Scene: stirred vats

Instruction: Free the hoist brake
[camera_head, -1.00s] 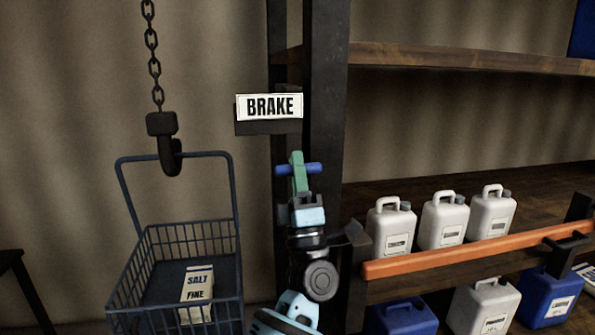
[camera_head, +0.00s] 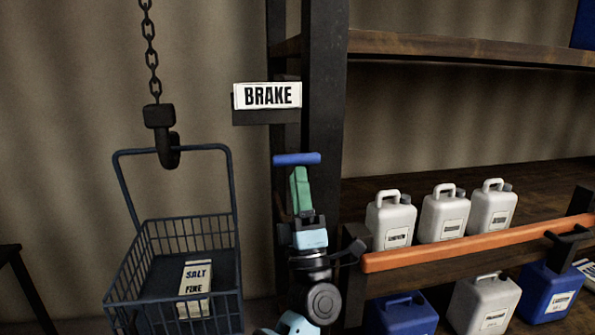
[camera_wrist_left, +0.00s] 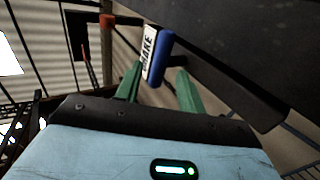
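The blue brake handle (camera_head: 297,159) lies level below the white BRAKE sign (camera_head: 267,95), beside the dark rack post. My left gripper (camera_head: 299,176), with green fingers, points up just under the handle and looks clear of it. In the left wrist view the two fingers (camera_wrist_left: 160,73) are spread, with nothing held. The blue handle (camera_wrist_left: 163,57) shows between and beyond their tips, in front of the sign (camera_wrist_left: 150,52). The handle's mounting is not clear. My right gripper is not in view.
At left, a dark hook (camera_head: 167,148) on a chain meets the handle of a wire basket (camera_head: 172,305) holding a salt bag (camera_head: 195,290). At right, white canisters (camera_head: 390,222) stand behind an orange rail (camera_head: 460,240); blue canisters (camera_head: 402,316) are lower.

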